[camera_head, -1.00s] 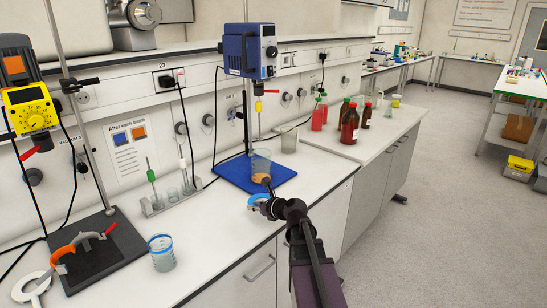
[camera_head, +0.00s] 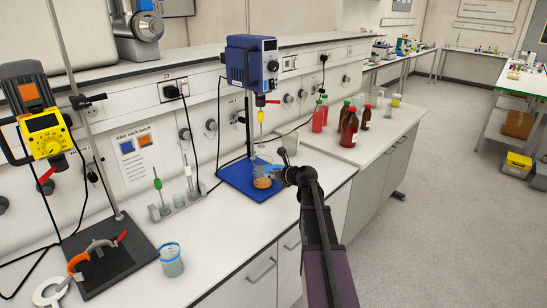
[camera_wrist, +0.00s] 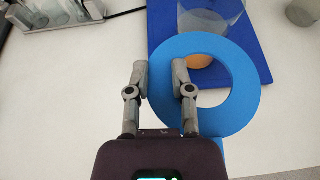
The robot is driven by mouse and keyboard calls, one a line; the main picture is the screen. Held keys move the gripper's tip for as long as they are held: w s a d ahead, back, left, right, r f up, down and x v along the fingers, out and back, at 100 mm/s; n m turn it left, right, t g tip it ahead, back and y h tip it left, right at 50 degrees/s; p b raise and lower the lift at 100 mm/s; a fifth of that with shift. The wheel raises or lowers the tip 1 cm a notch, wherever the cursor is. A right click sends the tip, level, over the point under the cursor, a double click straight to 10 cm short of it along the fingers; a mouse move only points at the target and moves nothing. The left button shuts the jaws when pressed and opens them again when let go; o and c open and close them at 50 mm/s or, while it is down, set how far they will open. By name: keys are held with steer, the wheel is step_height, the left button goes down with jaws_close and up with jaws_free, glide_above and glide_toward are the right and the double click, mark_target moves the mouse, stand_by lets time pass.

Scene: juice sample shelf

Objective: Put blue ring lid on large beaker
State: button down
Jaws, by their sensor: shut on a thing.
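The blue ring lid (camera_wrist: 240,110) is a flat blue ring with a round hole. My gripper (camera_wrist: 165,72) is shut on its left rim, one finger through the hole and one outside. In the head view my gripper (camera_head: 283,173) holds the lid (camera_head: 269,170) beside the upper part of the large beaker. The large clear beaker (camera_head: 259,164) with orange contents (camera_head: 262,183) stands upright on a blue base plate (camera_head: 240,190). In the wrist view the beaker (camera_wrist: 215,15) is beyond the lid, partly covered by it.
A blue overhead stirrer (camera_head: 250,62) stands above the plate, its shaft coming down near the beaker. Another beaker (camera_head: 288,141) stands behind to the right. A blue-rimmed beaker (camera_head: 171,262) stands at the front left, with free bench between.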

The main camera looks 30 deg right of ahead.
steer(key=shift+w+d+r+p, duration=0.75)
steer(key=shift+w+d+r, duration=0.25)
steer(key=shift+d+r, duration=0.2)
steer(key=shift+w, duration=0.15)
glide_toward(256, 161)
steer(key=shift+w+a+r, duration=0.5)
steer(key=shift+a, duration=0.35)
steer(key=shift+w+a+r, duration=0.45)
steer(key=shift+a, duration=0.4)
steer(key=shift+w+a+r, duration=0.5)
steer(key=shift+a, duration=0.35)
steer(key=shift+f+b, duration=0.9)
steer(key=shift+b, duration=0.05)
steer(key=shift+w+f+b, duration=0.15)
steer(key=shift+f+b, duration=0.45)
steer(key=shift+c, duration=2.2)
jaws_free()
